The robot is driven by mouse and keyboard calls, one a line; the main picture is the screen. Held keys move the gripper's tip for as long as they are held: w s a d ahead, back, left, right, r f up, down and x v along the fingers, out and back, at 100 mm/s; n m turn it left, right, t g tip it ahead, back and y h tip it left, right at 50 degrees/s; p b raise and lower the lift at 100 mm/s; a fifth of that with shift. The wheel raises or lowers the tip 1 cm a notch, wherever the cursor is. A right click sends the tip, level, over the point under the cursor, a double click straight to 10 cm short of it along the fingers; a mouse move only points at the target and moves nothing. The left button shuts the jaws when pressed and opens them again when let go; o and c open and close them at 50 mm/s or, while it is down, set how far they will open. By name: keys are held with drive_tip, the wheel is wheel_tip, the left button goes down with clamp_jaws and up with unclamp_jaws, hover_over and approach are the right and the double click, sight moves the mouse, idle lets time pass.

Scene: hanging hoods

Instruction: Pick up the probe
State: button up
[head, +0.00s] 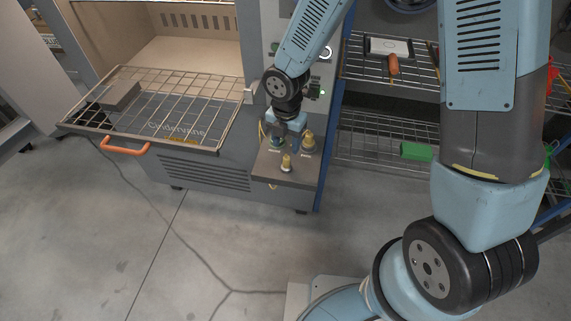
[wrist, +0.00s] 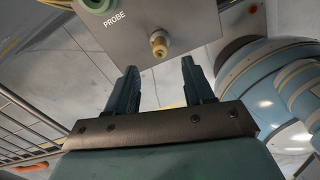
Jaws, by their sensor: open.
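A grey panel (head: 291,173) on the front of the oven-like machine carries small brass-yellow fittings, one at its front (head: 287,162) and one at its right (head: 308,141). The wrist view shows the word PROBE on this panel (wrist: 188,17), between a green ring (wrist: 97,4) and a brass fitting (wrist: 158,44); I cannot tell which the label names. My gripper (wrist: 159,68) is open and empty, with the brass fitting beyond its fingertips, roughly centred between them and apart from both. In the head view my gripper (head: 284,138) is low over the panel, its fingertips partly hidden.
The floor in front is clear.

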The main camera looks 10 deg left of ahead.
sight(286, 157)
drive_tip(key=shift+f, duration=4.35)
drive_tip(key=shift+c, duration=0.4)
drive_tip(key=shift+w, duration=0.1)
drive_tip(key=c, duration=0.8)
drive_tip(key=shift+r, duration=0.1)
drive_tip(key=shift+c, duration=0.2)
